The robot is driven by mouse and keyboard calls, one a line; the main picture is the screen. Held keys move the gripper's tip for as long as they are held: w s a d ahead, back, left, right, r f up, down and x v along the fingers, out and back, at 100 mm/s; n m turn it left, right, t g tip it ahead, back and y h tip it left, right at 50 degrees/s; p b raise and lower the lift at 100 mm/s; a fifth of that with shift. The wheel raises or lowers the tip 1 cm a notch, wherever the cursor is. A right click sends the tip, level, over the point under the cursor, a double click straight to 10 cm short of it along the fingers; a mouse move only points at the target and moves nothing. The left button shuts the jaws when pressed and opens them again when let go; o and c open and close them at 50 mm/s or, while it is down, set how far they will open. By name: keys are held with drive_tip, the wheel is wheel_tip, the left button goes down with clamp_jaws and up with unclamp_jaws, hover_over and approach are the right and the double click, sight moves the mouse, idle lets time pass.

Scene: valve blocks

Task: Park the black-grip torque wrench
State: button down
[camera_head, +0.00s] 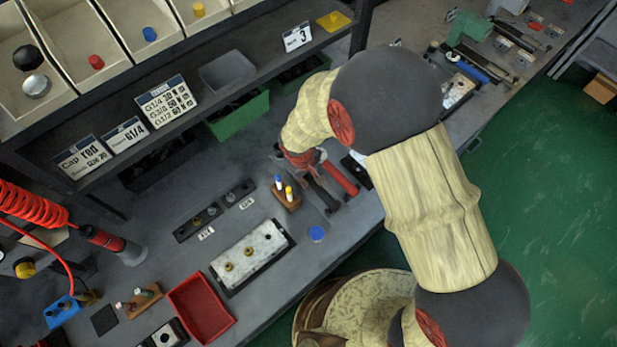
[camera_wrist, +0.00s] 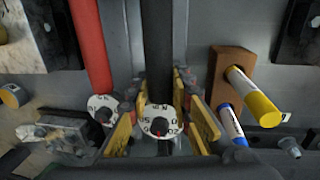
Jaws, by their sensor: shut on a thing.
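The black-grip torque wrench (camera_wrist: 158,45) runs up the middle of the wrist view. Its round white dial (camera_wrist: 160,122) sits between the yellow-padded fingers of my gripper (camera_wrist: 162,100), which is shut on it. In the head view the black grip (camera_head: 324,197) sticks out below my gripper (camera_head: 304,163). A red-grip torque wrench (camera_head: 340,178) lies beside it on the right; the wrist view shows it (camera_wrist: 90,45) on the left with its own dial. I cannot tell whether the black wrench touches the surface beneath.
A wooden block with blue and yellow markers (camera_head: 288,198) stands close to the black grip. A valve block plate (camera_head: 250,256), a blue cap (camera_head: 316,233) and a red tray (camera_head: 201,308) are on the bench. A shelf with bins and a green crate (camera_head: 238,117) bounds the back.

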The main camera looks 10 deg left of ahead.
drive_tip(key=shift+f+b, duration=0.45)
drive_tip(key=shift+f, duration=0.15)
drive_tip(key=c, duration=1.5)
unclamp_jaws()
drive_tip(key=shift+c, duration=0.2)
drive_tip(key=shift+a+r, duration=0.1)
drive_tip(key=shift+r, duration=0.35)
wheel_tip(320, 180, up, 11)
drive_tip(key=s+a, duration=0.1)
drive_tip(key=shift+s, duration=0.2)
